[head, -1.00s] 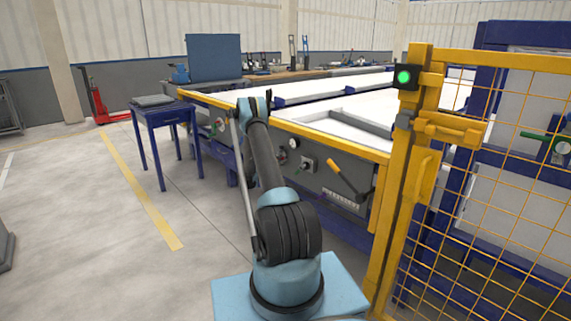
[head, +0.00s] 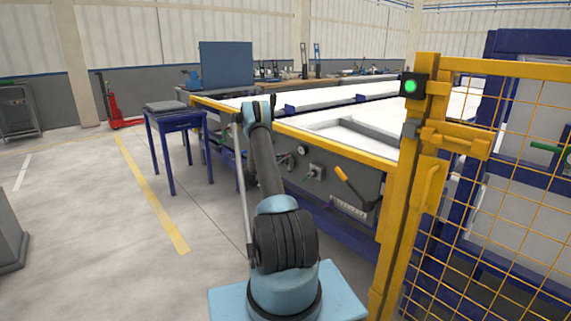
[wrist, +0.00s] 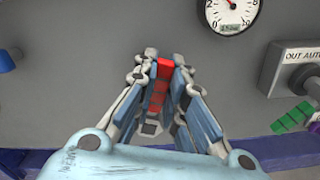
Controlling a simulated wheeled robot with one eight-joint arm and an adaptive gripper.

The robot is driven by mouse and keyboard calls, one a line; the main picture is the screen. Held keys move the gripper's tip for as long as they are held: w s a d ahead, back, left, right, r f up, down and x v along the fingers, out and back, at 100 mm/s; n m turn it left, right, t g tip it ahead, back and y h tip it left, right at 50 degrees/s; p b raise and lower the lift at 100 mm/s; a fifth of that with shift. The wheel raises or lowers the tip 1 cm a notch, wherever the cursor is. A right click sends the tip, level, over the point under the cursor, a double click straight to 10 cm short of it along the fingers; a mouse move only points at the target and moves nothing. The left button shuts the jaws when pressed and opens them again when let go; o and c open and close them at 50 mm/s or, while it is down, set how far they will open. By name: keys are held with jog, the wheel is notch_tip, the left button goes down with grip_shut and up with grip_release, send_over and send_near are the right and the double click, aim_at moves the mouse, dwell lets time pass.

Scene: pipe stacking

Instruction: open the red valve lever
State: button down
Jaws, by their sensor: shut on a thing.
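The red valve lever (wrist: 161,88) shows in the wrist view as a segmented red bar standing between the fingers against the grey panel (wrist: 85,90). My gripper (wrist: 165,57) is shut on it, with one fingertip on each side of its upper part. The lower part of the lever and its pivot are partly hidden by the fingers and wrist. In the head view my arm reaches to the side panel of the long machine (head: 365,218), and the arm hides the gripper and the lever.
A yellow mesh gate (head: 500,215) stands close on the right. A blue table (head: 178,122) is at the left.

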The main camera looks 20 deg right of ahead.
jog(key=shift+w+a+n, duration=0.2)
jog(key=shift+w+n, duration=0.2)
jog(key=shift+n, duration=0.55)
jog(key=shift+w+a+n, duration=0.2)
jog(key=shift+w+n, duration=0.2)
jog(key=shift+n, duration=0.55)
jog(key=c, duration=1.6)
grip_release()
jog(key=shift+w, duration=0.1)
jog(key=v, duration=1.2)
